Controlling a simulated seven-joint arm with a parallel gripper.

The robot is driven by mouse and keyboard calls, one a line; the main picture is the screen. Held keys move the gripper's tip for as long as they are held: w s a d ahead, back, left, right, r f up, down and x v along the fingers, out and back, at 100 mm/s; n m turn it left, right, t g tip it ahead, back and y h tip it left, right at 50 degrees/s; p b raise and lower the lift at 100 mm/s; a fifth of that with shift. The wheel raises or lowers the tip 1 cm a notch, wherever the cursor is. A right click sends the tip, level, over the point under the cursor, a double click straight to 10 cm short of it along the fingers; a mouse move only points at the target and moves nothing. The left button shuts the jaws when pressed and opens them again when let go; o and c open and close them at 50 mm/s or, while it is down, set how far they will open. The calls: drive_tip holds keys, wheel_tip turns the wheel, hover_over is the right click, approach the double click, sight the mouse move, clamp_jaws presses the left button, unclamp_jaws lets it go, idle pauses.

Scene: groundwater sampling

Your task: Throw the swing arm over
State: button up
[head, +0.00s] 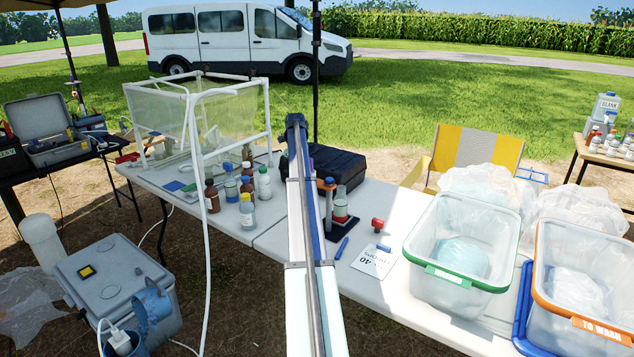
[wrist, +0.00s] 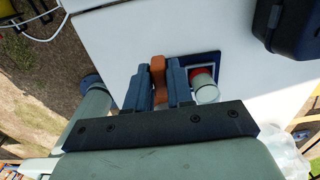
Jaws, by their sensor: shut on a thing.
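A stand with a dark blue base (head: 350,223) is on the white table, just right of my arm in the head view. A pale cylinder with a red band (head: 341,203) stands on it. An upright piece with an orange top (head: 328,184), apparently the swing arm, rises beside the cylinder. In the wrist view my gripper (wrist: 159,92) is shut on the orange part (wrist: 158,70), one dark finger on each side. The red-banded cylinder (wrist: 206,88) and dark base show just right of the fingers. In the head view my arm hides the gripper.
Several bottles (head: 246,190) stand left of my arm, by a white pipe frame (head: 200,110). A black case (head: 335,165) lies behind the stand. A blue pen (head: 342,248), a card (head: 375,262) and a green-rimmed bin (head: 445,271) are to the right.

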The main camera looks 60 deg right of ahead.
drive_tip(key=shift+c, duration=1.3)
drive_tip(key=shift+s+d+f+m, duration=0.1)
drive_tip(key=shift+s+d+m, duration=0.25)
drive_tip(key=shift+d+m, duration=0.75)
drive_tip(key=shift+s+d+r+m, duration=0.1)
drive_tip(key=shift+s+d+m, duration=0.25)
drive_tip(key=shift+d+m, duration=0.75)
drive_tip(key=shift+s+d+f+m, duration=0.1)
drive_tip(key=shift+s+d+m, duration=0.45)
drive_tip(key=shift+d, duration=0.9)
clamp_jaws()
drive_tip(key=shift+w, duration=0.25)
drive_tip(key=shift+d, duration=0.1)
drive_tip(key=shift+s+d+m, duration=0.55)
drive_tip(key=shift+d+m, duration=0.2)
drive_tip(key=shift+m, duration=0.05)
drive_tip(key=shift+s+d+m, duration=0.55)
drive_tip(key=shift+d+m, duration=0.15)
drive_tip(key=shift+m, duration=0.05)
drive_tip(key=o, duration=0.8)
unclamp_jaws()
drive_tip(key=shift+o, duration=0.2)
wheel_tip(320, 180, up, 14)
